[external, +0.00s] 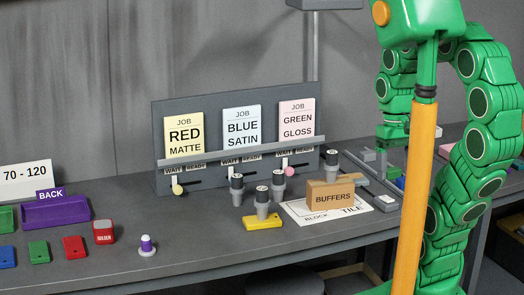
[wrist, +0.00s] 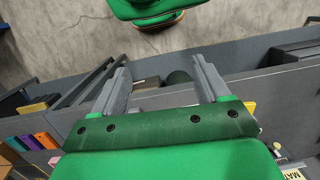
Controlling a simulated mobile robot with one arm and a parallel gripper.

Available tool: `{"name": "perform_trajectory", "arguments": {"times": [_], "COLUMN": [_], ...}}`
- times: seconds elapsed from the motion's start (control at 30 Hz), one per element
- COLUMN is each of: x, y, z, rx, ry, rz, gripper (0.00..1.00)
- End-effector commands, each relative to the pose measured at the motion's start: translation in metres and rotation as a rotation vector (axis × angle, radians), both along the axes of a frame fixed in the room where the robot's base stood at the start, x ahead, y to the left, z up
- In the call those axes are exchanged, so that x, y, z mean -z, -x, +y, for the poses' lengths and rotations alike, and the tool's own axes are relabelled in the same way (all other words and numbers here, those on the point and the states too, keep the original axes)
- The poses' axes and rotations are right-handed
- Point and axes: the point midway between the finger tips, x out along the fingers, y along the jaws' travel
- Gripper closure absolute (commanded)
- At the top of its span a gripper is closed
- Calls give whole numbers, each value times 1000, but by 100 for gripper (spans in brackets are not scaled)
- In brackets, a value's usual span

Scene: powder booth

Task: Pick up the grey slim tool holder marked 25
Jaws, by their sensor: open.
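Several grey tool holders with black upper bands stand on the bench in the external view. One is at the left (external: 237,190), one in front (external: 262,201), one just behind it (external: 278,184), and one farther right by the job board (external: 331,160). Their marks are too small to read, so I cannot tell which is 25. My gripper (wrist: 160,82) is open and empty in the wrist view, with its two grey fingers apart. In the external view it is right of the holders, partly hidden by my arm.
A yellow block (external: 262,223) lies before the front holder. A cardboard BUFFERS box (external: 330,195) stands on a white sheet (external: 298,211) between the holders and my arm. The job board (external: 225,100) rises behind. The purple BACK tray (external: 56,211) is far left.

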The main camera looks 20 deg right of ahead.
Motion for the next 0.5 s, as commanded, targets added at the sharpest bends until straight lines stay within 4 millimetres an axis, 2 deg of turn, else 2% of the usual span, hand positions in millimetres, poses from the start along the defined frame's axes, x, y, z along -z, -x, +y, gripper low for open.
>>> {"name": "perform_trajectory", "arguments": {"times": [0.27,0.5], "x": [-3,-8], "y": [-30,-74], "z": [24,53], "rx": [98,247], "ry": [-81,-192], "rz": [27,77], "gripper": [25,25]}}
